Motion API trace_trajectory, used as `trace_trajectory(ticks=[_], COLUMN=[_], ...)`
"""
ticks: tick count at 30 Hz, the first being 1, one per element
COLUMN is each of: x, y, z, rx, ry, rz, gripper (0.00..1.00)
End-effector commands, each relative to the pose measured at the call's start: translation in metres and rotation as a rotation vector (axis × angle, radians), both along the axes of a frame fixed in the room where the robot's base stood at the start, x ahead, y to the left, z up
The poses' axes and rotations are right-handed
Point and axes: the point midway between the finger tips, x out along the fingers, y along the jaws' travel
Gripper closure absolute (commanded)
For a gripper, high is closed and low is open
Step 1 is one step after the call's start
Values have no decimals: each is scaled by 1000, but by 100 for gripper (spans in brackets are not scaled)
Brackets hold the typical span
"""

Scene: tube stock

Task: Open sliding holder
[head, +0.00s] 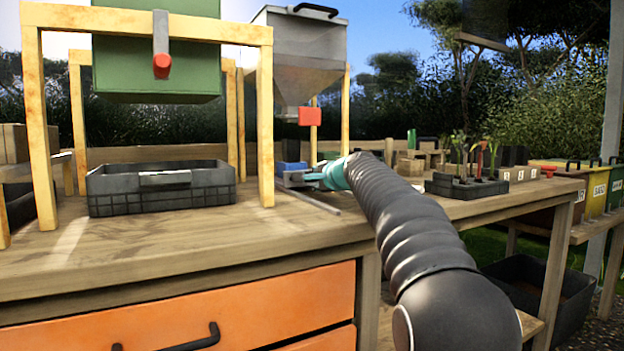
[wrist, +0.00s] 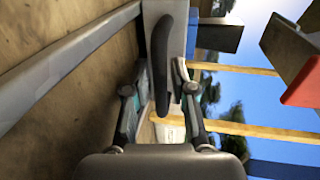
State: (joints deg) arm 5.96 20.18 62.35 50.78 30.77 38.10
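The sliding holder shows in the wrist view as a pale grey front (wrist: 178,12) with a curved black handle (wrist: 162,50). My gripper (wrist: 160,80) has its two fingers apart, one on each side of the handle. Small gaps seem to show beside the handle, so I see no clear grip. In the head view my gripper (head: 308,178) is low over the bench, by a metal rail (head: 318,205) under the grey hopper (head: 300,60). The arm hides much of the holder there, and a bit of blue (head: 290,166) shows behind the gripper.
A green bin (head: 155,60) on a wooden frame (head: 264,130) stands left, above a black crate (head: 160,199). A red block (head: 311,116) hangs under the hopper. A plant tray (head: 465,188) stands to the right. The bench front (head: 190,240) is clear.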

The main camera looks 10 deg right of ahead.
Motion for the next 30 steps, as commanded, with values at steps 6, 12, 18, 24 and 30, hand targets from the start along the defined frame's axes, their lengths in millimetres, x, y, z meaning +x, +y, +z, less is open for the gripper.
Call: trace_trajectory(ticks=[6,12,18,24,30], x=[4,4,4,3,-1], y=[1,1,2,1,-2], z=[0,-1,-1,-1,-2], rx=[-1,-1,-1,-1,0], ry=[-1,-1,-1,-1,0], rz=[0,0,0,0,1], gripper=[75,85,100,100,100])
